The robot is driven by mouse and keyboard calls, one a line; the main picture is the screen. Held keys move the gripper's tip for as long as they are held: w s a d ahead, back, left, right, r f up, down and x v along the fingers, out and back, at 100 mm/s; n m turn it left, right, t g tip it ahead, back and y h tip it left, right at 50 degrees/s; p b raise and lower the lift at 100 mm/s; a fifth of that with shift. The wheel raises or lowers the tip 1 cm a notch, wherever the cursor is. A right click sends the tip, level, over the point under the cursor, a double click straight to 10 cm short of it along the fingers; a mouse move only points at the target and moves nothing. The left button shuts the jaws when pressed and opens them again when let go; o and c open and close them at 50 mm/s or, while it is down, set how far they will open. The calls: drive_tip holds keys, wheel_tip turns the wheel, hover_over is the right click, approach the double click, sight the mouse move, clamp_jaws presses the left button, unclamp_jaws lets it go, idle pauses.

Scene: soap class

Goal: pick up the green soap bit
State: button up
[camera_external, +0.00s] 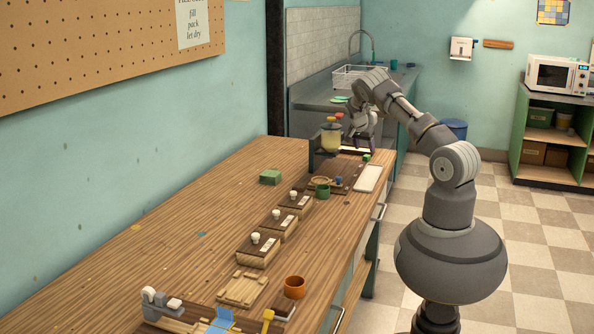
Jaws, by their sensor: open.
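A small bright green piece (366,157), which looks like the green soap bit, lies near the far right end of the wooden workbench (200,230). My gripper (359,143) is over that end of the bench, fingers pointing down, open. It appears a little above the green piece and slightly to its left. The fingers are small and dark here, and I cannot tell the exact gap to the piece. A larger green block (270,177) sits apart, further left on the bench.
A dark stand with a yellowish jar (330,137) stands close to the left of my gripper. A green cup (322,190), a pale tray (368,179) and several wooden boxes with white knobs (258,249) are nearer. An orange cup (294,287) stands at the front. The bench's left side is mostly clear.

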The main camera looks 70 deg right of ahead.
sight(366, 156)
drive_tip(key=b+x, duration=0.2)
drive_tip(key=x, duration=0.4)
drive_tip(key=shift+r, duration=0.1)
clamp_jaws()
